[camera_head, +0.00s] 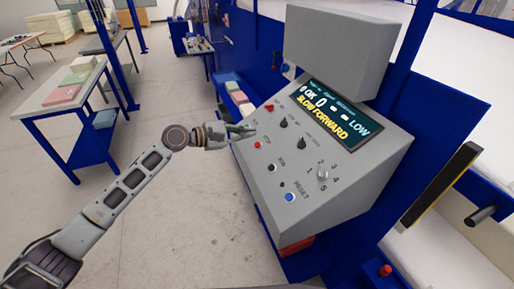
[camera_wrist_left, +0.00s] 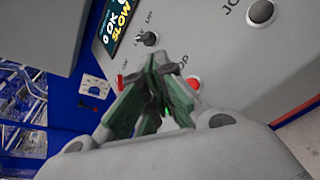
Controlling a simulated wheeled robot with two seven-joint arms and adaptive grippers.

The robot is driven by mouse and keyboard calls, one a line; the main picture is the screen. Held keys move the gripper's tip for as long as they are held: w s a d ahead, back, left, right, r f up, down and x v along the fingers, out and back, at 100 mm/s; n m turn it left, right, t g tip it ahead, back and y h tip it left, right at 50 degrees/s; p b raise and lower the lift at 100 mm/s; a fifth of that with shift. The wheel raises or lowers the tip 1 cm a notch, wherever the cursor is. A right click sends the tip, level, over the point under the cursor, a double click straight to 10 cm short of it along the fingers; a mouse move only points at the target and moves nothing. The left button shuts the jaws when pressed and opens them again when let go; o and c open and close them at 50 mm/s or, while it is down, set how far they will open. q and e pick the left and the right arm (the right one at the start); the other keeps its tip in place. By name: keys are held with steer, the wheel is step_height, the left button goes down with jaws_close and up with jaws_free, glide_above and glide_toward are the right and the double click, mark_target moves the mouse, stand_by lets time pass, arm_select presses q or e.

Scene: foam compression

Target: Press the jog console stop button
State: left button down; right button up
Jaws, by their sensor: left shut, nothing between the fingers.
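The grey jog console (camera_head: 340,190) has a sloped panel with a lit display reading SLOW FORWARD. The red stop button (camera_head: 257,145) sits near the panel's left edge. My left gripper (camera_head: 246,130) is shut and empty at that edge, just above the button in the head view. In the left wrist view the closed fingertips (camera_wrist_left: 160,66) lie over the panel, with the red stop button (camera_wrist_left: 195,83) partly hidden behind the right finger and the ends of its label showing. Whether the fingers touch the panel cannot be told. My right gripper is not in view.
Black knobs (camera_head: 302,142), a red control (camera_head: 270,107), a black jog button (camera_head: 272,167) and a blue reset button (camera_head: 289,197) share the panel. Another red button (camera_head: 385,269) sits lower right. A blue-framed table (camera_head: 50,95) stands at left. The floor between is clear.

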mark_target(257, 145)
arm_select(q)
steer(key=shift+w+d+f+b, duration=0.2)
steer(key=shift+d+f, duration=0.25)
steer(key=shift+f, duration=0.3)
steer(key=shift+w+d+f+b, duration=0.1)
steer(key=shift+d+f+b, duration=0.1)
steer(key=shift+d+f, duration=0.4)
steer(key=shift+a+f, duration=0.1)
steer(key=shift+a, duration=0.05)
steer(key=shift+d+f, duration=0.2)
steer(key=shift+f, duration=0.05)
stand_by(0.6)
steer(key=shift+w+d+f, duration=0.1)
steer(key=shift+d+f, duration=0.1)
steer(key=shift+f, duration=0.3)
stand_by(1.5)
steer(key=shift+r+p, duration=0.1)
steer(key=shift+p, duration=0.25)
steer(key=shift+a+r+p, duration=0.3)
steer(key=shift+r+p, duration=0.25)
steer(key=shift+p, duration=0.1)
steer(key=shift+a+r, duration=0.1)
steer(key=shift+r, duration=0.05)
